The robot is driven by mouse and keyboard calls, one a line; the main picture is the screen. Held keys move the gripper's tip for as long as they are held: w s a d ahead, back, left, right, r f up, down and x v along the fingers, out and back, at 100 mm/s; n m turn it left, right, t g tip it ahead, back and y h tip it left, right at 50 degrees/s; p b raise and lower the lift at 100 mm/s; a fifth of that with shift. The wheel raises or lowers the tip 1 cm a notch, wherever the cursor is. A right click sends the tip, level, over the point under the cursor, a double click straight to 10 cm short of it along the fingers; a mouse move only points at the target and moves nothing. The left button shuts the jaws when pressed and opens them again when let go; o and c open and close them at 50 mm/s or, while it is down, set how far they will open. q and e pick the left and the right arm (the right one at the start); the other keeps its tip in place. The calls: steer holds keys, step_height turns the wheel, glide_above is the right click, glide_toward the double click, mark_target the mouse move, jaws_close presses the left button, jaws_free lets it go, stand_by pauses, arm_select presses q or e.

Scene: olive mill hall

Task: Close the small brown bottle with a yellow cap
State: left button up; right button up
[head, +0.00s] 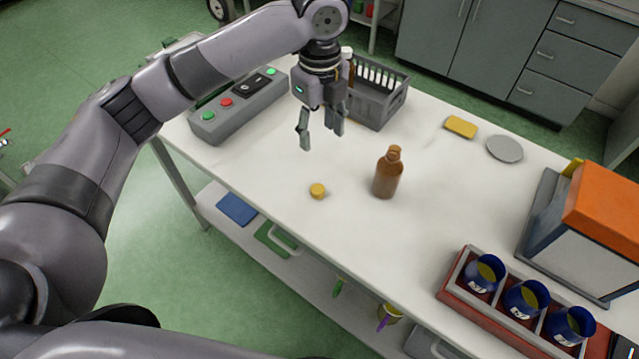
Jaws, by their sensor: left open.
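The small brown bottle (387,174) stands upright on the white table, with no cap on its neck. The yellow cap (317,191) lies on the table to the left of the bottle and a little nearer to me. My left gripper (321,143) is open and empty, fingers pointing down, above the table behind the cap and to the left of the bottle. It touches neither. My right gripper is not in view.
A grey crate (378,106) stands behind my left gripper, beside a grey button box (238,108). A yellow sponge (461,127) and a grey disc (504,148) lie at the back right. A red rack (470,309) with blue cups and an orange-topped box (606,205) stand right.

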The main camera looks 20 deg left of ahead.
arm_select(q)
steer(key=shift+r, duration=0.1)
steer(key=shift+s, duration=0.1)
steer(key=p, duration=0.2)
glide_above(318, 189)
step_height(318, 189, down, 12)
steer(key=shift+d+f, duration=0.15)
steer(key=shift+f+p, duration=0.3)
step_height(318, 189, down, 4)
steer(key=shift+s+r+p, duration=0.1)
steer(key=shift+r+p, duration=0.1)
steer(key=shift+p, duration=0.45)
steer(key=shift+f, duration=0.5)
